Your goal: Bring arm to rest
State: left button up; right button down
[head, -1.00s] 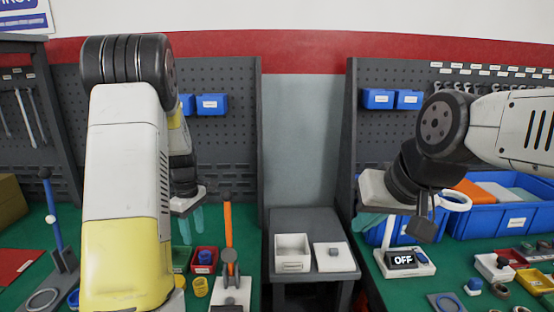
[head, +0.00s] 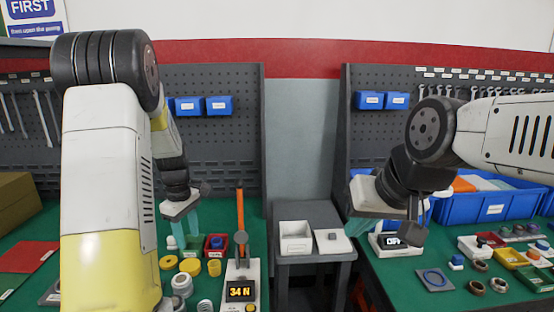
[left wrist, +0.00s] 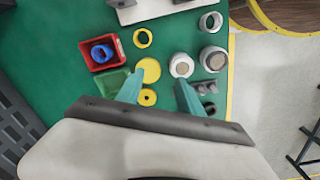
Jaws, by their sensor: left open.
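My left gripper (head: 180,232) hangs over the left green bench in the head view, its teal fingers pointing down. In the left wrist view its fingers (left wrist: 158,88) stand apart with nothing held between them. Beneath them are a yellow disc (left wrist: 149,70), a yellow ring (left wrist: 147,98) and a pale round part (left wrist: 181,65). My right gripper (head: 358,222) is at the front left of the right bench in the head view. Its fingers are mostly hidden by its own body, so its opening does not show.
A tester (head: 241,291) with an orange upright reads 34 N. A red bin (head: 215,252) holds a blue part. A grey stand (head: 309,212) with a white box (head: 295,244) fills the gap between benches. Blue crates (head: 470,208) and small parts occupy the right bench.

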pick_arm(q)
jog(key=s+d+r+m+t+h, duration=0.1)
jog(key=s+d+r+m, duration=0.25)
jog(key=r, duration=0.25)
jog(key=s+d+r+m+t, duration=0.2)
jog(key=s+d+r, duration=0.1)
jog(key=s+r, duration=0.3)
jog(key=s+d+r+m+t, duration=0.1)
jog(key=s+d+r+m, duration=0.1)
jog(key=s, duration=0.4)
jog(key=s+d+r+m+t+h, duration=0.1)
jog(key=s+d+r+m, duration=0.2)
jog(key=s+r+m, duration=0.2)
jog(key=shift+s+m+t, duration=0.3)
jog(key=shift+s+m, duration=0.25)
jog(key=shift+s, duration=0.1)
